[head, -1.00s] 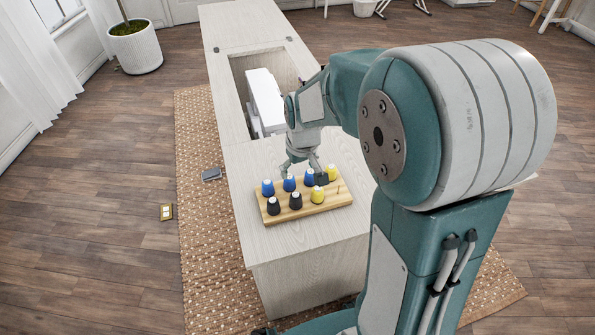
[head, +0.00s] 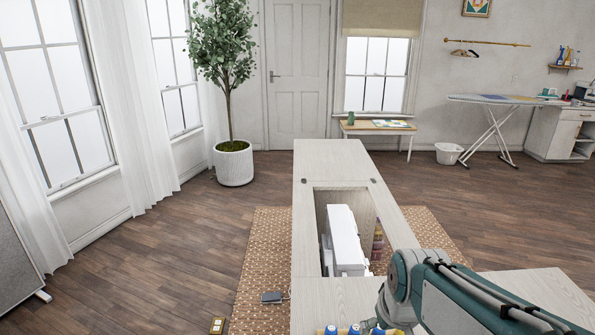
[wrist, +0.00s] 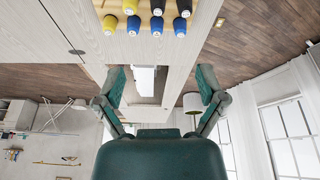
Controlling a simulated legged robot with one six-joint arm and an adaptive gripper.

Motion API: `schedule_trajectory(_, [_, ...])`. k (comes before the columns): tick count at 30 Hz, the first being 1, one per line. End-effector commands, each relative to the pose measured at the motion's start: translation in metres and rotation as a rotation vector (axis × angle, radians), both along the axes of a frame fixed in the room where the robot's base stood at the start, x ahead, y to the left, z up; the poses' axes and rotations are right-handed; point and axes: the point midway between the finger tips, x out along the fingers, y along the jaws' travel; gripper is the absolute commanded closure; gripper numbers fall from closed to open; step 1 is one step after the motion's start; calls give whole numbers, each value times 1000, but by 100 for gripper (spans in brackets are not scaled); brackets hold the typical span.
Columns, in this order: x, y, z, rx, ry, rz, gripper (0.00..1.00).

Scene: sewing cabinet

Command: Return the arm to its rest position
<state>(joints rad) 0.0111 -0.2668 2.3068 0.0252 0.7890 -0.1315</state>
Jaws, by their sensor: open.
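My arm (head: 440,290) shows at the lower right in the head view. Its gripper end is cut off or hidden at the bottom edge there. In the wrist view my gripper (wrist: 160,86) has its two fingers spread wide with nothing between them. Several cone-shaped spools, among them a blue one (wrist: 133,24), stand on a wooden rack at the top of the wrist view, apart from the fingers.
The pale wood cabinet (head: 330,160) has an open well holding a white sewing machine (head: 345,238). A woven rug (head: 262,245) lies under it, with a dark foot pedal (head: 271,297) on the left. A potted plant (head: 234,165) and ironing board (head: 505,99) stand further back.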

Motion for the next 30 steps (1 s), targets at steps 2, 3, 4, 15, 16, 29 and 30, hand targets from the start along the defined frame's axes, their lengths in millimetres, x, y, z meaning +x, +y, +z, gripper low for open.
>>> schedule_trajectory(2, [-18, 0, 14, 3, -35, -15, 11])
schedule_trajectory(3, [-27, 0, 19, 5, -50, -23, 11])
schedule_trajectory(4, [-34, 1, 23, 7, -61, -30, 11])
schedule_trajectory(15, [-101, 0, 46, 25, -170, -93, 11])
schedule_trajectory(16, [-103, 0, 46, 25, -173, -96, 11])
schedule_trajectory(29, [-107, 0, 46, 27, -178, -101, 11])
schedule_trajectory(30, [-107, 0, 46, 27, -178, -101, 11])
